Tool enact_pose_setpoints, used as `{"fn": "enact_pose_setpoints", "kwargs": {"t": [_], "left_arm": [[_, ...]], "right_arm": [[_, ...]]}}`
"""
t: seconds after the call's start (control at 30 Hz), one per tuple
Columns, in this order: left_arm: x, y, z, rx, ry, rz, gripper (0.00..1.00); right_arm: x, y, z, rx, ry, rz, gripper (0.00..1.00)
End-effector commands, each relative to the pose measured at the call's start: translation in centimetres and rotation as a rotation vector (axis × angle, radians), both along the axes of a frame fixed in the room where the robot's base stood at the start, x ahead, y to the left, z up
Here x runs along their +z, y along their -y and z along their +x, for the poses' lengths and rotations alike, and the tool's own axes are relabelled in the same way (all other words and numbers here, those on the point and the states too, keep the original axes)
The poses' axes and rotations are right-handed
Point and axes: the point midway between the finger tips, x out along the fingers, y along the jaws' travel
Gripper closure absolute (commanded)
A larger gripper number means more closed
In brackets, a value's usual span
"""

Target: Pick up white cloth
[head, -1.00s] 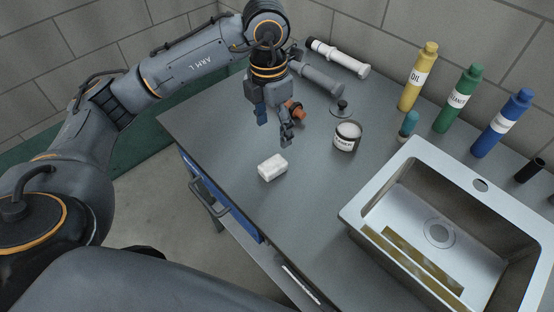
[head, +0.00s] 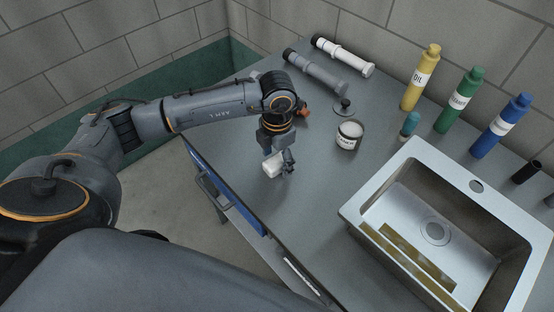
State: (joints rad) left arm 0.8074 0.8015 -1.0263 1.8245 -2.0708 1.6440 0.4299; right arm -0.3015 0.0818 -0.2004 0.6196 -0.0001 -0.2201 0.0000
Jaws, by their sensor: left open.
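The white cloth (head: 271,168), a small folded block, lies on the grey worktop near its left edge. My left gripper (head: 278,163) has come down over the cloth, with its fingers open around or just beside it. The gripper and wrist hide part of the cloth, and I cannot tell whether the fingers touch it. My right gripper is not in view.
A labelled jar (head: 348,136) stands right of the gripper, with a small dark lid (head: 344,107) behind it. A grey cylinder (head: 316,72) and a white cylinder (head: 343,57) lie at the back. A metal sink (head: 378,184) and several bottles are at right.

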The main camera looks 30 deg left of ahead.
Motion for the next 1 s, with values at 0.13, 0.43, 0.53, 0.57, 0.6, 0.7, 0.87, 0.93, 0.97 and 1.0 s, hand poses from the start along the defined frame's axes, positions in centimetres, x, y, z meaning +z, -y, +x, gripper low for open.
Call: {"fn": "enact_pose_setpoints", "kwargs": {"t": [0.13, 0.43, 0.53, 0.57, 0.6, 0.7, 0.87, 0.93, 0.97, 1.0], "left_arm": [[-0.78, 0.03, -0.01, 0.000, 0.000, -0.001, 0.31], [-0.81, 0.02, 0.00, 0.000, 0.000, -0.001, 0.56], [-0.80, 0.02, 0.00, 0.000, 0.000, -0.001, 0.76], [-0.80, 0.02, 0.00, 0.000, 0.000, -0.001, 0.82], [-0.80, 0.02, -0.01, 0.000, 0.000, -0.001, 0.85], [-0.79, 0.02, 0.00, 0.000, 0.000, -0.001, 0.85], [-0.73, 0.01, 0.00, 0.000, 0.000, -0.001, 0.85], [-0.53, 0.03, 0.03, 0.000, 0.001, -0.002, 0.85], [-0.39, 0.02, 0.05, 0.000, 0.002, -0.002, 0.85], [-0.15, 0.02, 0.07, 0.000, 0.003, -0.001, 0.85]], "right_arm": [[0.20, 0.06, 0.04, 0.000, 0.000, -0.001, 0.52], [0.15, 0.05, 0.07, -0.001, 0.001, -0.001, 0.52], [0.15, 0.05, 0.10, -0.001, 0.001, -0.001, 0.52], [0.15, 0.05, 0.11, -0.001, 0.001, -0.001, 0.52], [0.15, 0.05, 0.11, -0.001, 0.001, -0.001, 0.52], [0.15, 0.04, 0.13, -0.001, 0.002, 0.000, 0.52], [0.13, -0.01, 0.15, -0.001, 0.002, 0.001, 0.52], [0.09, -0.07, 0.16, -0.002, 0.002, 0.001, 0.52], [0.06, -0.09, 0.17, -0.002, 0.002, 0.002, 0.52], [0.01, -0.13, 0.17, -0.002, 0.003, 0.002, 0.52]]}}
